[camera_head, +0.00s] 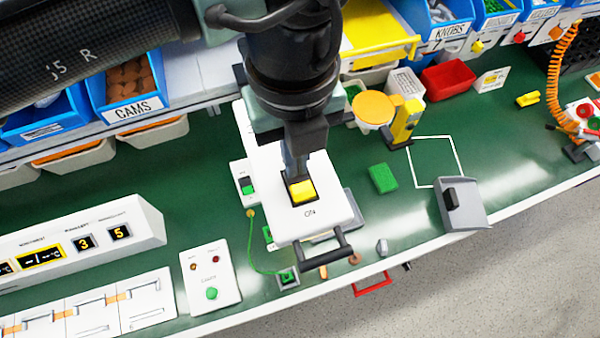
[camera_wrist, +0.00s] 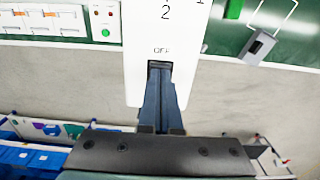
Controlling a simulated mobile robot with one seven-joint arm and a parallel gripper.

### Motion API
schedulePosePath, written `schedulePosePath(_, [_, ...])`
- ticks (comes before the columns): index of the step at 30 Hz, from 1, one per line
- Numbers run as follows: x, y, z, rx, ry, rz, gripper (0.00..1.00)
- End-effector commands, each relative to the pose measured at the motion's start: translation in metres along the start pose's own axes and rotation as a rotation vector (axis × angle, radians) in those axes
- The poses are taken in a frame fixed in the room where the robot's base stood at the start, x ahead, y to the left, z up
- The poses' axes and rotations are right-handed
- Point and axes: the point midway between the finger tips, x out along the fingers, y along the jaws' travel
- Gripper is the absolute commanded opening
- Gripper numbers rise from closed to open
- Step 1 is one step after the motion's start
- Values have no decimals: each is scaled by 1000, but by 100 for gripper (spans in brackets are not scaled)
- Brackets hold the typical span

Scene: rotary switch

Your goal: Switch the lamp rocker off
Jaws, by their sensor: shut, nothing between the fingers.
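A white switch box (camera_head: 326,215) stands on the green bench, with a yellow rocker (camera_head: 302,191) in a dark frame on its top. "ON" is printed at the near end of the rocker. In the wrist view the white box (camera_wrist: 140,75) shows "OFF" and "2" on its face. My gripper (camera_head: 297,176) is shut and empty, pointing down at the far part of the rocker. In the wrist view my gripper (camera_wrist: 160,68) ends at the dark switch frame, just below "OFF", and hides the rocker. I cannot tell whether the fingertips touch it.
A small plate with a green rocker (camera_head: 248,188) lies left of the box. A black handle (camera_head: 322,252) sticks out at its near side. An orange disc (camera_head: 373,107), a green block (camera_head: 382,178) and a grey box (camera_head: 462,204) stand to the right. Bins line the back.

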Motion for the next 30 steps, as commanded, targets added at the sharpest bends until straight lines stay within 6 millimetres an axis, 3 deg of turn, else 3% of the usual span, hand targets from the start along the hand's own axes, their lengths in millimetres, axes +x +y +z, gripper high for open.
schedulePosePath(10, [-3, 0, 0, 1, 2, 0, 0])
schedulePosePath(30, [-57, 0, 0, 0, 1, -1, 0])
